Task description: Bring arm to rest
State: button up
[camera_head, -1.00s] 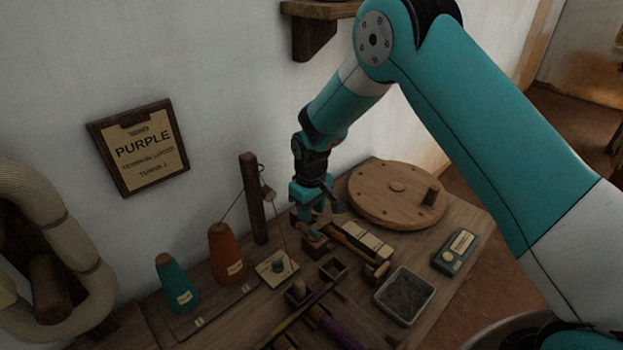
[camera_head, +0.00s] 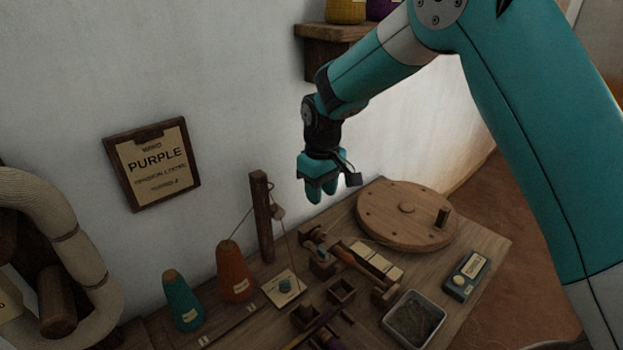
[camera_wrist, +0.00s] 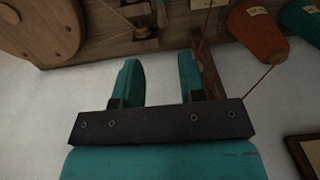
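My gripper (camera_head: 316,190) hangs in the air above the wooden bench, in front of the white wall, with its fingers pointing down in the head view. In the wrist view, the two teal fingers of my gripper (camera_wrist: 161,82) stand well apart with nothing between them. The bench items lie beyond the fingertips, apart from them. My arm reaches in from the upper right of the head view.
The bench holds a round wooden disc (camera_head: 390,218), an orange cone (camera_head: 234,275), a teal cone (camera_head: 183,304), a wooden post (camera_head: 262,215), a grey tray (camera_head: 414,318) and a small device (camera_head: 466,274). A wall shelf (camera_head: 318,58) is above. A "PURPLE" sign (camera_head: 153,164) hangs left.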

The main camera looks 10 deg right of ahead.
jog(key=s+a+r+y+p, duration=0.1)
jog(key=s+r+y+p, duration=0.1)
jog(key=s+r, duration=0.95)
jog(key=s+r+y+p, duration=0.1)
jog(key=s+r, duration=0.2)
jog(key=s, duration=0.7)
jog(key=s+r+n+y+p, duration=0.1)
jog(key=s+r, duration=0.3)
jog(key=s, duration=0.5)
jog(key=shift+s+a, duration=0.3)
jog(key=shift+s, duration=0.05)
